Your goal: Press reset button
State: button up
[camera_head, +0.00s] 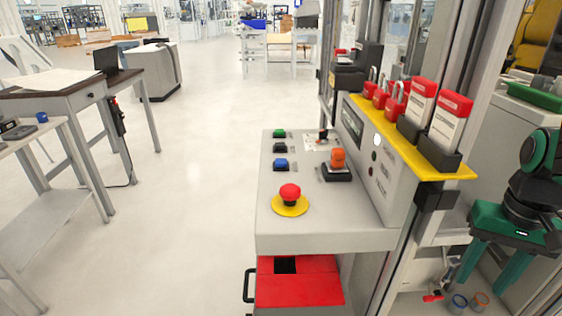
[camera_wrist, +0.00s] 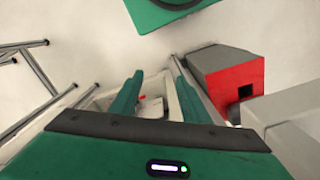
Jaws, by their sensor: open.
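A grey control panel (camera_head: 330,218) stands at the middle right in the head view. Its sloped top carries a green button (camera_head: 279,133), a black button (camera_head: 280,147) and a blue button (camera_head: 281,163) in a column at the left. A red mushroom button (camera_head: 290,193) on a yellow disc sits at the front, and an orange-topped switch (camera_head: 337,160) sits to its right. I cannot read which is marked reset. My green gripper (camera_head: 487,284) points down, right of the panel and apart from it. In the wrist view my gripper (camera_wrist: 157,85) is open and empty.
A yellow shelf (camera_head: 455,171) with red padlocks (camera_head: 380,97) and red-topped boxes (camera_head: 452,118) juts out between the panel and my arm. A frame post stands beside it. A red box (camera_head: 300,290) is below the panel. The floor left of the panel is clear.

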grip_shut()
dwell(1.5)
